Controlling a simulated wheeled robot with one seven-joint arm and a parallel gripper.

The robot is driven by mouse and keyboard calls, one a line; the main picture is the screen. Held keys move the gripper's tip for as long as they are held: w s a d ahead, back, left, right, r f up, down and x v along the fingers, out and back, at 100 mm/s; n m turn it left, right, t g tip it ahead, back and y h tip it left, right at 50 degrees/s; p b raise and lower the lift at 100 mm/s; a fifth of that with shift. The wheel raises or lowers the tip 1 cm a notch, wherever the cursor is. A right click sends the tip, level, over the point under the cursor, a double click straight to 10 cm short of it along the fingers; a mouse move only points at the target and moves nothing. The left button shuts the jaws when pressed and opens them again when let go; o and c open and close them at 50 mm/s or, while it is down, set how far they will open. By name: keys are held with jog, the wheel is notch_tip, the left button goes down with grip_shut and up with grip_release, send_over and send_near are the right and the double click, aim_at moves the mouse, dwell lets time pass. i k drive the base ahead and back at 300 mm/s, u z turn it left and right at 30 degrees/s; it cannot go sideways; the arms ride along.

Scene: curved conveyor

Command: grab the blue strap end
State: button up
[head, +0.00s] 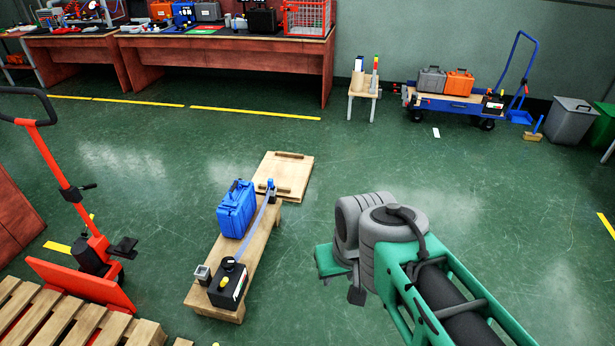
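A blue strap end (270,185) sits at the far end of a low wooden bench (214,308). A pale blue-grey strap (255,222) runs from it along the bench's right side towards a black box (228,284) at the near end. A blue case (237,208) stands on the bench left of the strap. My arm reaches in from the lower right, clear of the bench in the picture. A small dark part (357,295) shows under its grey joint and may belong to my gripper. I cannot make out its fingers, and nothing held is visible.
A flat wooden board (284,170) lies behind the bench. A red pallet jack (85,245) and a slatted pallet (60,322) stand at the left. Workbenches (225,55), a small stool (363,92) and a blue cart (455,105) are at the back. Green floor is clear right of the bench.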

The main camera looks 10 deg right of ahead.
aim_at(270, 181)
jog(key=z, duration=0.2)
jog(key=i, duration=1.45)
jog(key=z, duration=0.8)
jog(key=i, duration=2.1)
jog(key=u, duration=4.1)
